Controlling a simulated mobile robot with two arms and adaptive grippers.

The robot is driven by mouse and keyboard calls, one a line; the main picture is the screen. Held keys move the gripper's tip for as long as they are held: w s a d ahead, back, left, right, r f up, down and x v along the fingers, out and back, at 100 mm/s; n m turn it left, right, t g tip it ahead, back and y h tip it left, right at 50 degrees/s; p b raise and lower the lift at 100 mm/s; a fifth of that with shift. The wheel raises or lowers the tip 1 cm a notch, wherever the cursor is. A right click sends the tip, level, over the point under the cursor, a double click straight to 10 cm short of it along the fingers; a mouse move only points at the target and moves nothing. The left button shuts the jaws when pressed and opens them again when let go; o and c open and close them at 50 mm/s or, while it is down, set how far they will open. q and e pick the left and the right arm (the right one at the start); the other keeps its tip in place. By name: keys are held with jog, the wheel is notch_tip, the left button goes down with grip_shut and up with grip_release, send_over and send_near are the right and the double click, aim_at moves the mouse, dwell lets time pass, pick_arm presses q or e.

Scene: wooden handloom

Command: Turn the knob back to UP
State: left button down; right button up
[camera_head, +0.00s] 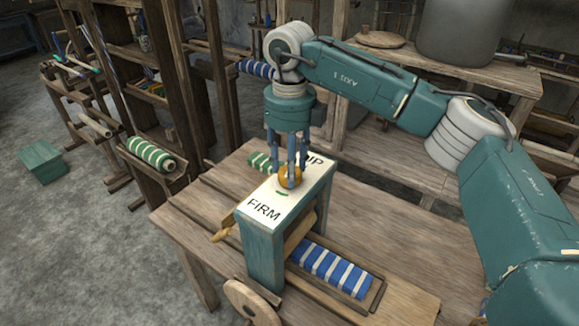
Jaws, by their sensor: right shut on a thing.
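The far end carries another label (316,160), partly hidden behind the fingers, that seems to read UP. A small green mark (282,193) shows on the plate just beside the knob, on the FIRM side. My left gripper is out of view.
The wooden table (400,235) holds a blue-and-white striped roll (332,270) in a tray right of the box. A green-striped roll (151,154) lies to the left. A wooden wheel (250,303) is at the near edge. A shelf with a grey pot (465,30) stands behind.

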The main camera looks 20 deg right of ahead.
jog(key=n+b, duration=0.1)
jog(key=n, duration=0.6)
jog(key=shift+d+n+b, duration=0.1)
jog(key=shift+n+b, duration=0.2)
jog(key=shift+n, duration=0.1)
jog(key=n, duration=0.9)
jog(key=shift+r, duration=0.1)
jog(key=n, duration=0.3)
jog(key=shift+n, duration=0.3)
jog(key=n, duration=0.4)
jog(key=shift+w+n, duration=0.1)
jog(key=shift+n, duration=0.2)
jog(key=n, duration=0.4)
jog(key=shift+r, duration=0.1)
jog(key=shift+n+p, duration=0.35)
jog(key=shift+n, duration=1.45)
